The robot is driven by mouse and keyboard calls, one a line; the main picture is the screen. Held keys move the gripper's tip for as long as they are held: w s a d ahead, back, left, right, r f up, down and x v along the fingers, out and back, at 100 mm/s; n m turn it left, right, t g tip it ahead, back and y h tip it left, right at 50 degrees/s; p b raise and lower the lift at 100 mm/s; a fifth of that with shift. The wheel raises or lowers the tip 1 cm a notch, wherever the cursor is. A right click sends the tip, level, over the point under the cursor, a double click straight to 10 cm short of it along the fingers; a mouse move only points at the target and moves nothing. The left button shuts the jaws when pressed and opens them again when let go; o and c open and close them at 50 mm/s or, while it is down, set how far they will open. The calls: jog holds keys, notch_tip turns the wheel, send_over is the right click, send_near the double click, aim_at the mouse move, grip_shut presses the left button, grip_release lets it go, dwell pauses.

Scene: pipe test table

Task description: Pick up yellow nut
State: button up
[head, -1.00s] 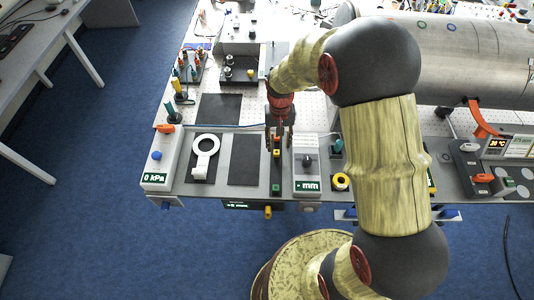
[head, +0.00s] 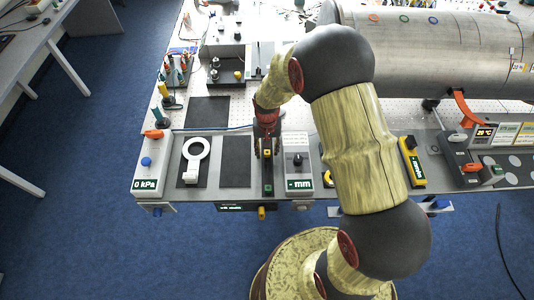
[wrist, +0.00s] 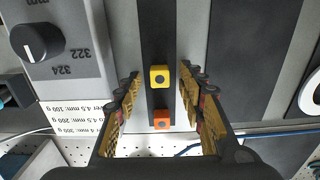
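The yellow nut (wrist: 160,77) is a small square block with a dark hole, on a dark strip in the wrist view. It also shows in the head view (head: 267,153). My gripper (wrist: 160,88) is open, with one fingertip on each side of the yellow nut and visible gaps between. It points down over the strip in the head view (head: 267,147). An orange nut (wrist: 161,120) sits on the same strip, nearer the gripper's palm in the wrist view. My gripper hides it in the head view. A green nut (head: 267,188) is at the strip's front end.
A grey box with a black knob (wrist: 38,42) stands close beside the strip; it also shows in the head view (head: 298,170). A dark pad (head: 236,160) and a white ring-shaped part (head: 197,158) lie to the left. A large metal cylinder (head: 440,55) lies at the back right.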

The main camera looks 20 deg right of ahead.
jog(key=shift+c, duration=0.5)
jog(key=shift+r, duration=0.1)
grip_shut()
jog(key=shift+r, duration=0.1)
jog(key=shift+r, duration=0.25)
jog(key=r, duration=0.3)
jog(key=shift+s+r, duration=0.15)
jog(key=shift+s, duration=0.1)
jog(key=s+a+r+p, duration=0.1)
jog(key=s+r, duration=0.8)
jog(key=s, duration=0.4)
jog(key=shift+s+a, duration=0.15)
jog(key=shift+s, duration=0.1)
